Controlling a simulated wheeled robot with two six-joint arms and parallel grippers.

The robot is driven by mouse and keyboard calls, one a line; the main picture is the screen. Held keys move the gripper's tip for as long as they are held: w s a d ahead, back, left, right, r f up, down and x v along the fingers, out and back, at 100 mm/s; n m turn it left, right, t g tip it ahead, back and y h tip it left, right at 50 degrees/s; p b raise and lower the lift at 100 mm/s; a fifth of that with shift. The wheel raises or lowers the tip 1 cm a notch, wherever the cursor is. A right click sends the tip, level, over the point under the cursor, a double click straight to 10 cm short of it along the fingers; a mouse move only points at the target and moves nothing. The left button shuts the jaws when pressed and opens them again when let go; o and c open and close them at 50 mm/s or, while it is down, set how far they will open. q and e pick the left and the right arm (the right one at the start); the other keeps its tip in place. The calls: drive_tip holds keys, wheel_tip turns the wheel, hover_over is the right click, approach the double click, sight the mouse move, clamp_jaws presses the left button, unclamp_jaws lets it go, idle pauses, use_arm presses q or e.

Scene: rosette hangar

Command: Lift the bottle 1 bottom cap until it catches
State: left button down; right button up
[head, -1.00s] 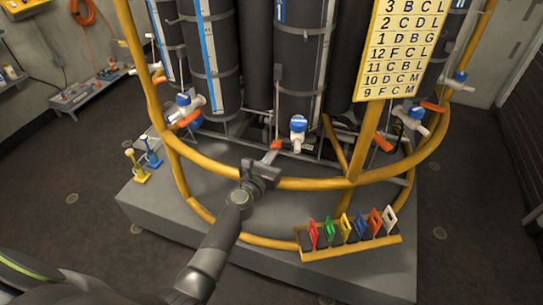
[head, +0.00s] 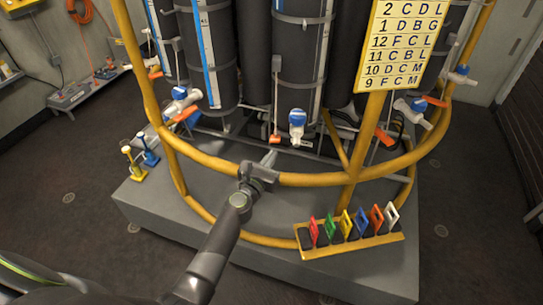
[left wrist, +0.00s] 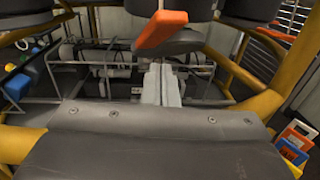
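A dark bottle (head: 301,50) with a blue and white valve (head: 297,122) stands at the centre of the frame. I cannot read which bottle is number 1. An orange tab (head: 275,139) hangs left of that valve. In the left wrist view an orange tab (left wrist: 160,30) sits close above my fingers, against a dark rounded piece (left wrist: 185,42) that looks like a bottom cap. My left gripper (head: 270,157) is just below the orange tab, apart from it. Its fingers (left wrist: 162,84) look closed together with nothing seen between them. My right gripper is out of view.
A yellow ring rail (head: 320,180) passes around the bottles, close to my left wrist. A rack of coloured tags (head: 350,243) stands at the front right. Blue and yellow stands (head: 148,150) are at the left. A yellow label board (head: 402,45) hangs at the upper right.

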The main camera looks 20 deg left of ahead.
use_arm(q)
drive_tip(key=s+a+p, duration=0.1)
drive_tip(key=s, duration=0.8)
drive_tip(key=shift+s, duration=0.25)
idle(0.5)
drive_tip(key=s+a+f+m+g, duration=0.1)
drive_tip(key=s+f+m+g, duration=0.2)
drive_tip(key=s+f+m, duration=0.5)
drive_tip(key=s+a+f+m+g+y, duration=0.1)
drive_tip(key=s+a+f+m+g, duration=0.2)
drive_tip(key=f, duration=1)
drive_tip(key=s+f+m+g, duration=0.3)
drive_tip(key=s+f+m, duration=0.4)
drive_tip(key=f, duration=0.3)
drive_tip(key=s+a+f+m+g, duration=0.2)
drive_tip(key=s+f+m, duration=0.2)
drive_tip(key=s, duration=0.5)
drive_tip(key=s+a+f+m+g+y, duration=0.1)
drive_tip(key=s+a+f+m+g, duration=0.1)
drive_tip(key=s+m, duration=0.4)
drive_tip(key=s+a+f+m+g+y, duration=0.1)
drive_tip(key=s+f+m, duration=0.5)
drive_tip(key=s, duration=0.8)
drive_tip(key=a+g, duration=0.1)
drive_tip(key=g, duration=0.1)
drive_tip(key=shift+a+f+g, duration=0.15)
drive_tip(key=shift+f+g, duration=0.15)
drive_tip(key=shift+f, duration=0.05)
